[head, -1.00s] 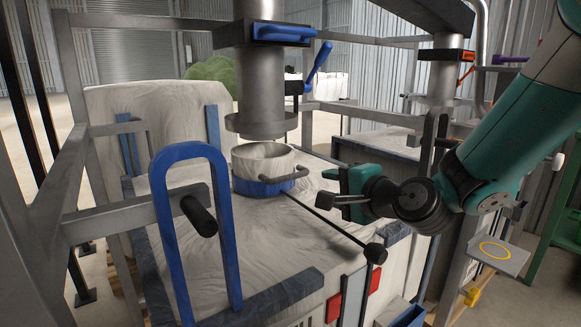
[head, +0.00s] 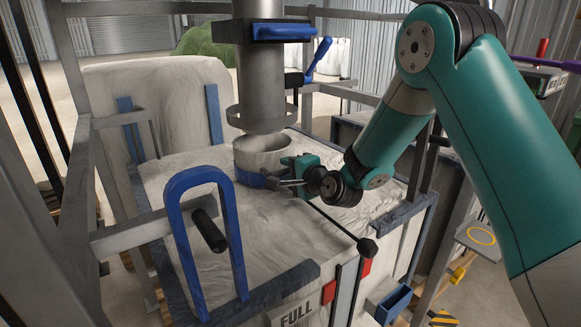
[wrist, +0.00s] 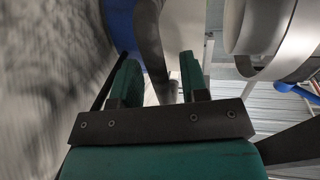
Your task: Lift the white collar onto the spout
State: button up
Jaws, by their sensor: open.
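The white collar (head: 262,150) is a short open ring with a blue band (head: 248,178) around its base. It sits on top of the pale bulk bag (head: 200,180), below the grey metal spout (head: 262,85), with a gap between them. My gripper (head: 287,174) is at the collar's right side and hides its grey handle in the head view. In the wrist view my gripper (wrist: 158,72) is open, and a grey curved strip (wrist: 149,45), likely the handle, shows between the green fingers. I cannot tell whether they touch it. The spout (wrist: 290,35) shows at upper right.
A thin dark rod with a black knob (head: 367,247) slants across the bag's top. A blue lever (head: 319,58) stands out right of the spout. Frame posts surround the bag.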

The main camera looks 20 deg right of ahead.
grip_shut()
notch_tip(320, 180, up, 12)
jog(key=p, duration=0.9)
jog(key=shift+f, duration=0.2)
jog(key=shift+w, duration=0.1)
jog(key=shift+c, duration=0.6)
grip_release()
jog(key=shift+r, duration=0.1)
jog(key=shift+o, duration=0.6)
